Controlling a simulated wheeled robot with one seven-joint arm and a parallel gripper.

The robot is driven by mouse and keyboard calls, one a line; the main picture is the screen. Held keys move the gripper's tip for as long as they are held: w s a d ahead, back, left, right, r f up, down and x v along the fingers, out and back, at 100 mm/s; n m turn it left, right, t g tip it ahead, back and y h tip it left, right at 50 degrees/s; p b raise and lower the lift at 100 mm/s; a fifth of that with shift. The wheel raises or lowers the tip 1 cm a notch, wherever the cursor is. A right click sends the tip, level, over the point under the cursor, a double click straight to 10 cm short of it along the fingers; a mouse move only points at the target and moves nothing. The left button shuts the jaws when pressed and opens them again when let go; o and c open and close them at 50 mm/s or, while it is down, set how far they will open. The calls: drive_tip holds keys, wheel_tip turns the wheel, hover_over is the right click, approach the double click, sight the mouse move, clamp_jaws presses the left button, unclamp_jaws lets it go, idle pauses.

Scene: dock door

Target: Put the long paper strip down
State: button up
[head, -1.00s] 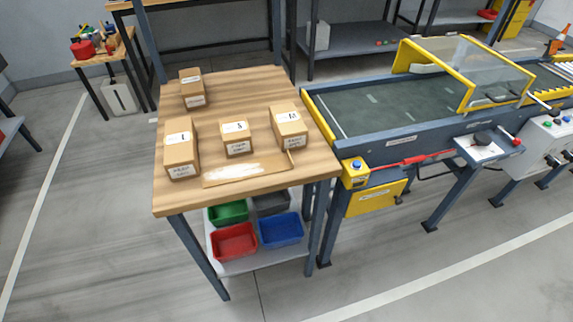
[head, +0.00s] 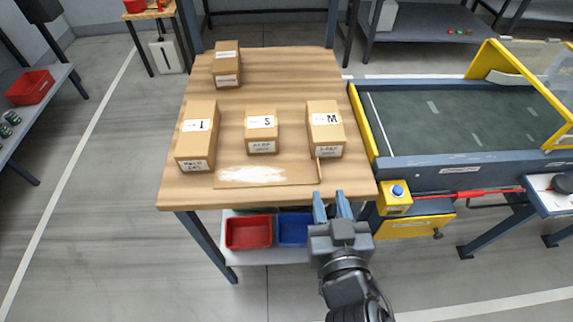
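A long flat tan strip (head: 265,174) with a rough white patch lies on the wooden table, in front of the row of boxes. It is the only strip-like thing I make out, and I cannot tell for sure that it is paper. A short thin brown piece (head: 319,169) stands at its right end. My gripper (head: 331,196) is at the table's front edge, just to the front right of the strip and apart from it in the picture. Its two fingers are spread, and I see nothing between them.
Cardboard boxes marked I (head: 198,135), S (head: 262,132) and M (head: 325,128) stand behind the strip on the table (head: 290,80). Another box (head: 227,64) is at the back left. A conveyor (head: 450,120) adjoins on the right. Red (head: 248,232) and blue (head: 294,229) bins sit below.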

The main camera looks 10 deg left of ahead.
sight(320, 169)
drive_tip(key=x, duration=0.2)
drive_tip(key=shift+w+a, duration=0.15)
drive_tip(key=shift+w, duration=0.15)
drive_tip(key=shift+f+p+x, duration=0.1)
drive_tip(key=shift+p+x, duration=0.25)
drive_tip(key=shift+x, duration=1)
drive_tip(key=shift+f+p+x, duration=0.15)
drive_tip(key=shift+p+x, duration=0.2)
drive_tip(key=shift+x, duration=1)
drive_tip(key=shift+s, duration=0.1)
drive_tip(key=shift+c, duration=0.3)
clamp_jaws()
